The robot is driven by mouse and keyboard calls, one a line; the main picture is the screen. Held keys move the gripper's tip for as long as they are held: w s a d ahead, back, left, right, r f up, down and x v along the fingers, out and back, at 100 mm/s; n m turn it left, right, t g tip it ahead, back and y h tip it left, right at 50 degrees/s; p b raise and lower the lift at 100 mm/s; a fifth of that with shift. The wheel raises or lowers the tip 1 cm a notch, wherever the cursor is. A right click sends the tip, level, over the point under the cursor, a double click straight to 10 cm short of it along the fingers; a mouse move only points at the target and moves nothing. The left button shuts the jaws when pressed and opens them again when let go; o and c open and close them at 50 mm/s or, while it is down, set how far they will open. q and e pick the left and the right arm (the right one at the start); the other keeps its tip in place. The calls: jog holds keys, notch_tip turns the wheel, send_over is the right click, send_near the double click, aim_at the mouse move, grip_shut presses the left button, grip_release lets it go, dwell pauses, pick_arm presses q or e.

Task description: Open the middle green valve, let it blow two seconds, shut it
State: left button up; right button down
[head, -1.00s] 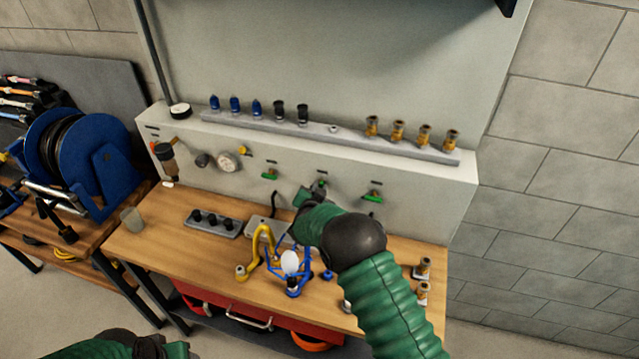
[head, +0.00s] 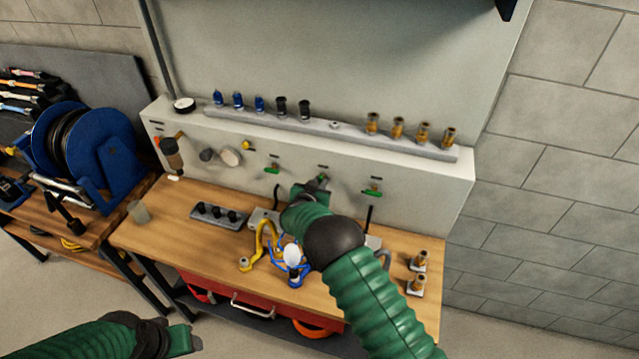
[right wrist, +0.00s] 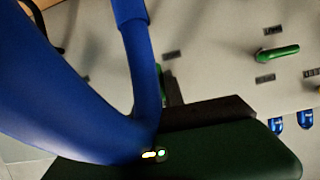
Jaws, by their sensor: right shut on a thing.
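The middle green valve (head: 323,178) is on the front of the pale panel, between the left green valve (head: 272,169) and the right green valve (head: 372,192). My right gripper (head: 319,185) is at the middle valve and shut on its handle, mostly hiding it. In the right wrist view, a sliver of green (right wrist: 167,88) shows behind a large blue curved part (right wrist: 140,60). Another green valve handle (right wrist: 278,53) lies clear to the right there. My left gripper (head: 184,340) is low at the left, away from the panel; its jaws are unclear.
The workbench (head: 170,220) below holds a yellow hook-shaped piece (head: 262,240), a blue frame (head: 283,268), a dark-knobbed block (head: 215,215) and brass fittings (head: 418,262). More fittings (head: 398,128) stand along the panel's top. A blue reel (head: 100,150) stands at the left.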

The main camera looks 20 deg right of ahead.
jog(key=shift+s+a+f, duration=0.15)
jog(key=shift+s+f, duration=0.05)
jog(key=shift+f, duration=0.25)
jog(key=c, duration=1.6)
grip_release()
jog(key=shift+o, duration=0.7)
jog(key=shift+w+r, duration=0.2)
jog(key=shift+r, duration=0.05)
jog(key=b+v, duration=0.3)
jog(key=v, duration=1.3)
jog(key=shift+s+a, duration=0.25)
jog(key=shift+s, duration=0.05)
jog(key=shift+d+r, duration=0.1)
jog(key=shift+r, duration=0.05)
jog(key=shift+w, duration=0.1)
